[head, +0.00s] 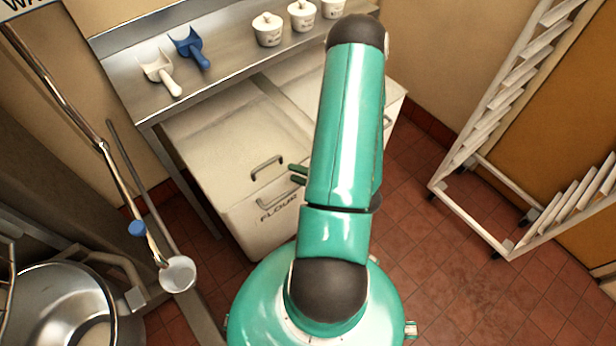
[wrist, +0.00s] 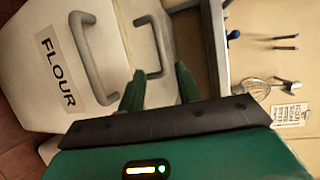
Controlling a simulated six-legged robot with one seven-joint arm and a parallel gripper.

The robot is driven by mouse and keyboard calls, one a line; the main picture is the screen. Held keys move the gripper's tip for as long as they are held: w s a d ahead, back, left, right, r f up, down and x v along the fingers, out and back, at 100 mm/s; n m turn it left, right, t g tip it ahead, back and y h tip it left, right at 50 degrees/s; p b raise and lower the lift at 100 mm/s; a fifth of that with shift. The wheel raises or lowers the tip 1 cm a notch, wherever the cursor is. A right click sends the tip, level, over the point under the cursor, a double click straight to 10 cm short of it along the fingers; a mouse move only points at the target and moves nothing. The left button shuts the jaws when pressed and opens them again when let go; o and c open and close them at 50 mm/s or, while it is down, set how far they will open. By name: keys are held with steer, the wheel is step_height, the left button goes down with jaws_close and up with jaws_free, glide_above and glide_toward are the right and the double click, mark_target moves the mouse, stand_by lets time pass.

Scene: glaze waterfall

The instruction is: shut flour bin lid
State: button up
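The white flour bin (head: 278,222), with FLOUR lettered on its front, stands under the steel table, left of my arm in the head view. Its pale lid (head: 215,140) lies down over the top with no open gap that I can see. A grey lid handle (head: 267,166) is near its front edge; it also shows in the wrist view (wrist: 157,45). A second handle (wrist: 90,60) is on the front beside the label. My gripper (head: 298,174) is open and empty, just right of the lid handle. In the wrist view its fingers (wrist: 158,88) are spread; contact is unclear.
The steel table (head: 225,85) overhangs the bin's back and carries a white scoop (head: 160,72), a blue scoop (head: 190,47) and lidded white pots (head: 268,30). A white rack (head: 470,165) stands right. A steel bowl (head: 65,305) is lower left. Tiled floor (head: 440,270) is clear right.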

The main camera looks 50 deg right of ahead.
steer(key=shift+v, duration=1.7)
steer(key=w+a+r+n+g+y, duration=0.4)
steer(key=a+r+n+g+y, duration=0.15)
steer(key=a+r, duration=0.3)
steer(key=w+a+r+n+g+y, duration=0.35)
steer(key=a+r+n+g, duration=0.25)
steer(key=a+r, duration=0.25)
steer(key=s+a+r+n+h, duration=0.1)
steer(key=a+r+n+h, duration=0.2)
steer(key=r, duration=0.5)
steer(key=s+a+r+n+t+h, duration=0.1)
steer(key=s+a+r+n+h, duration=0.1)
steer(key=a+r+h, duration=0.3)
step_height(320, 180, up, 4)
steer(key=n+h, duration=0.1)
steer(key=h, duration=0.2)
